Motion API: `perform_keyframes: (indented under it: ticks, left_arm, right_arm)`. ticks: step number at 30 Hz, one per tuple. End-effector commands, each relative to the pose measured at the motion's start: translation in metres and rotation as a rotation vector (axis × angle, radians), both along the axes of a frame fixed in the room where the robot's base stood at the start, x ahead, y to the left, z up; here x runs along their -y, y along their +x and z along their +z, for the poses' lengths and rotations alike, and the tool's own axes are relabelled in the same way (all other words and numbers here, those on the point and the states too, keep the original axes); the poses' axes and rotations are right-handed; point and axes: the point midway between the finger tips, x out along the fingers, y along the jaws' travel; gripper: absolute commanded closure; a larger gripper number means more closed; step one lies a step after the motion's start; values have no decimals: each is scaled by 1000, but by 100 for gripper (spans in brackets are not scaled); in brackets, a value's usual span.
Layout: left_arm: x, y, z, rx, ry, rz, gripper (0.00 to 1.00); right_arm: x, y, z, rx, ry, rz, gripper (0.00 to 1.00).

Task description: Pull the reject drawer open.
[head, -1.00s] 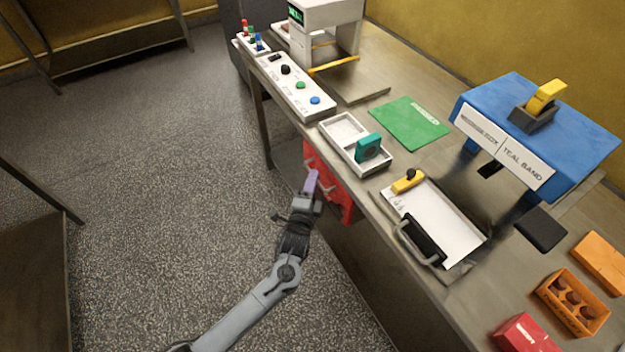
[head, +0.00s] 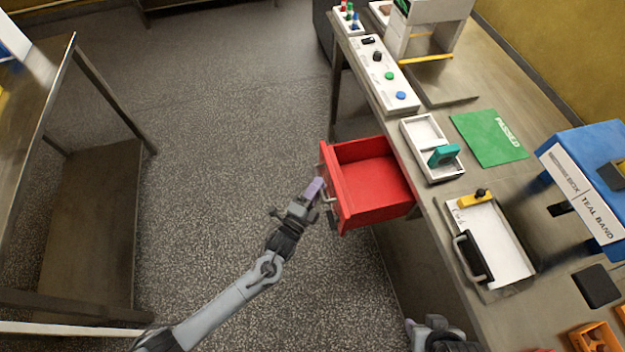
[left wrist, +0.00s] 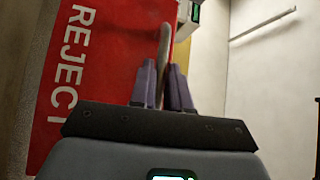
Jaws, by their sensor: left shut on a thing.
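The red reject drawer (head: 372,186) stands pulled out from under the bench's front edge, and its inside looks empty in the head view. Its front, lettered REJECT (left wrist: 72,70), fills the left part of the left wrist view. My left gripper (head: 316,190) is at the drawer front. In the left wrist view its two purple fingers (left wrist: 163,85) are on either side of the drawer's handle (left wrist: 163,45), shut on it. Part of my right arm (head: 435,335) shows at the bottom of the head view; its fingers cannot be made out.
Above the drawer, the bench holds a white tray (head: 418,131) with a teal block (head: 444,156), a button panel (head: 384,72), a green mat (head: 489,137) and a clipboard-like white tray (head: 497,240). The floor (head: 220,150) left of the drawer is clear. Another table (head: 40,110) stands far left.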

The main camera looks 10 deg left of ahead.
Motion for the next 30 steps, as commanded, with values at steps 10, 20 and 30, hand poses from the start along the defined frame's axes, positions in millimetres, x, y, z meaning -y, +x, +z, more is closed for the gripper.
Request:
perform_keyframes:
  ticks: [10,20,30]
  left_arm:
    - [1,-1,0,1,0,-7,100]
    - [1,-1,0,0,1,-6,62]
    - [-2,-11,-2,-1,1,-6,62]
  right_arm:
    - [0,-1,0,-2,0,0,57]
    - [-1,-1,0,-3,5,-4,57]
    - [-2,-1,3,-3,8,-6,57]
